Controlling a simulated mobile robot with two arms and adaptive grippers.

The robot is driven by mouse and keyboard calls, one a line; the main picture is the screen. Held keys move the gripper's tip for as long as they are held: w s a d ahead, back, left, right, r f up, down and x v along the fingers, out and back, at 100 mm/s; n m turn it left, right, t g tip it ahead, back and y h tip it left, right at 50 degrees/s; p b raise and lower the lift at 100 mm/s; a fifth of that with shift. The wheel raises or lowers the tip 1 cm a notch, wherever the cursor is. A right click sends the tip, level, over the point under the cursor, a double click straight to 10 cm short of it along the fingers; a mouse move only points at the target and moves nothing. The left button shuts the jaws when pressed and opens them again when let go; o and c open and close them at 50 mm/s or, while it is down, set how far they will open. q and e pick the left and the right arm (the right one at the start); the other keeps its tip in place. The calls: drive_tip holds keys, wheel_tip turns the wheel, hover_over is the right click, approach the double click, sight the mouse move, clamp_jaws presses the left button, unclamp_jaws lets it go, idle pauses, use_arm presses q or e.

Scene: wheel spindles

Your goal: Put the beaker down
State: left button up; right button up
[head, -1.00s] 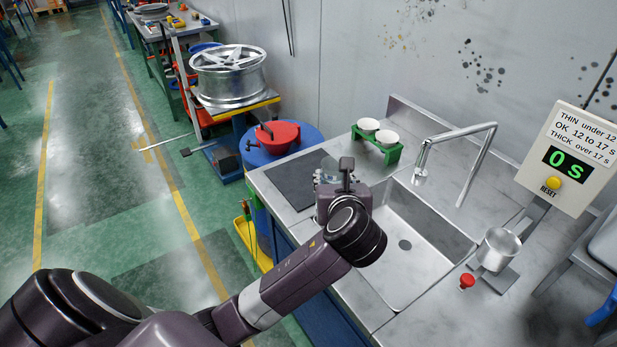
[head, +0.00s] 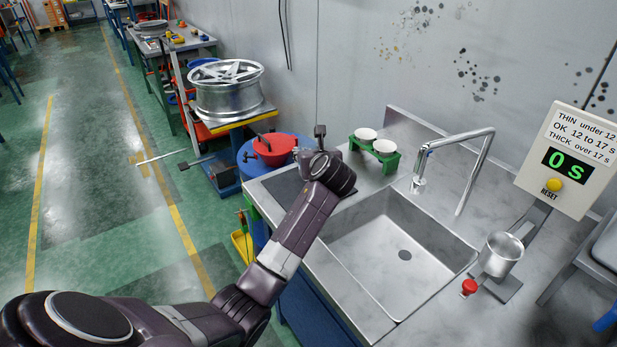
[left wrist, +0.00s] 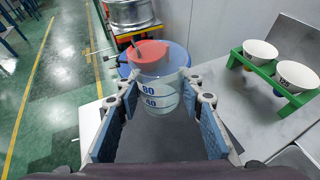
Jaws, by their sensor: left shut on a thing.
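In the head view my left gripper (head: 318,158) is over the far left end of the steel counter, by the dark mat (head: 284,186); the arm hides the beaker there. The mat also shows below the beaker in the left wrist view (left wrist: 185,146). I cannot tell whether the beaker touches the mat. My right gripper is not in view.
A green rack with two white cups (head: 376,150) stands right of the gripper. The sink (head: 375,265) and faucet (head: 460,140) are nearer. A metal cup (head: 500,255) stands by the timer (head: 562,160).

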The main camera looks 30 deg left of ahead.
use_arm(q)
wheel_tip(320, 180, down, 4)
drive_tip(key=shift+f, duration=2.3)
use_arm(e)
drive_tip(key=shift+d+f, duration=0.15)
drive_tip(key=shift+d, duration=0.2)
use_arm(q)
drive_tip(key=shift+f, duration=0.1)
drive_tip(key=o, duration=1.3)
drive_tip(key=v, duration=1.2)
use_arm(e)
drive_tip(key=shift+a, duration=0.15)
